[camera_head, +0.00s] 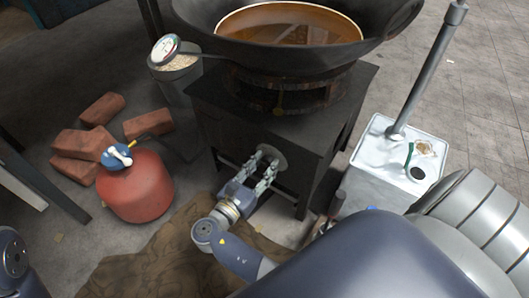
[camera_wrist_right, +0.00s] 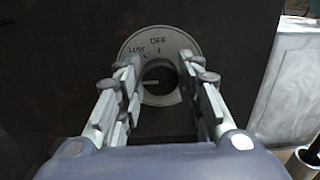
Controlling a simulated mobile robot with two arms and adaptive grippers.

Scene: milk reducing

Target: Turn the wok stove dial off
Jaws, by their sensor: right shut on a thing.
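The wok stove (camera_head: 285,112) is a dark box with a round grey dial plate (camera_head: 272,153) on its front. In the right wrist view the dial plate (camera_wrist_right: 165,47) carries the words "LOW" and "OFF" near its top. Its dark round knob (camera_wrist_right: 158,72) sits in the middle, with a short pale horizontal mark low on it, away from the "OFF" word. My right gripper (camera_head: 264,170) reaches the dial from the front, and its fingers (camera_wrist_right: 160,88) are shut on the knob from both sides. The fingers hide the plate's lower sides. My left gripper is out of view.
A red gas tank (camera_head: 138,187) and bricks (camera_head: 102,109) lie left. A white metal can (camera_head: 390,155) stands right. Brown cloth (camera_head: 150,272) covers the floor in front.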

